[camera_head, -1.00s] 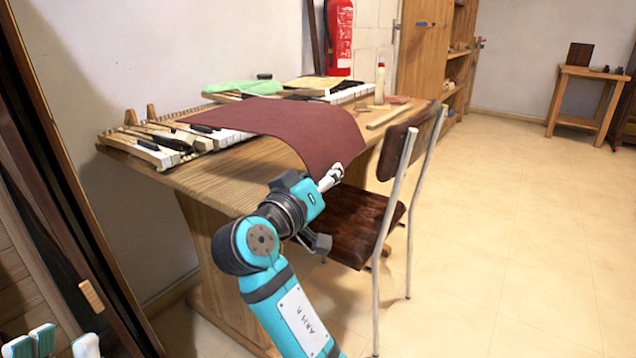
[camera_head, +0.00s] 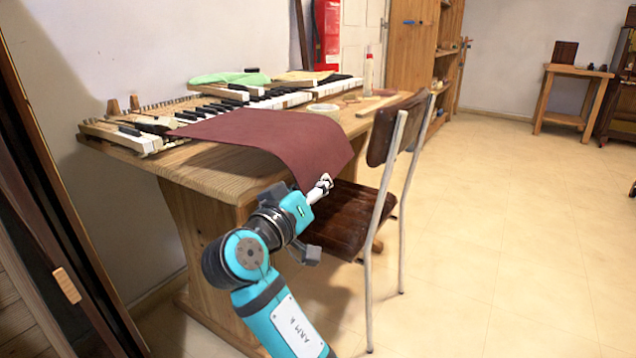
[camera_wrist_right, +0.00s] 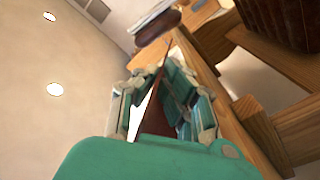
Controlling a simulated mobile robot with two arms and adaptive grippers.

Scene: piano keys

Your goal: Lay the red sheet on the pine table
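The dark red sheet (camera_head: 270,135) lies on the large wooden table (camera_head: 215,178), and its near right part hangs down over the front edge. Its back edge lies beside and partly over the piano keys. My right gripper (camera_head: 322,187) is at the sheet's hanging corner, in front of the table. In the right wrist view the sheet (camera_wrist_right: 153,110) shows nearly edge-on between the fingers of my right gripper (camera_wrist_right: 156,76), which looks shut on it. A smaller wooden table (camera_head: 565,97) stands at the back right. My left gripper is out of view.
Piano keys (camera_head: 262,99) run along the table's back, with a green cloth (camera_head: 228,77) behind them. A tape roll (camera_head: 325,109) and a bottle (camera_head: 369,72) stand on the table. A chair (camera_head: 345,215) is close to my right gripper. Floor at right is clear.

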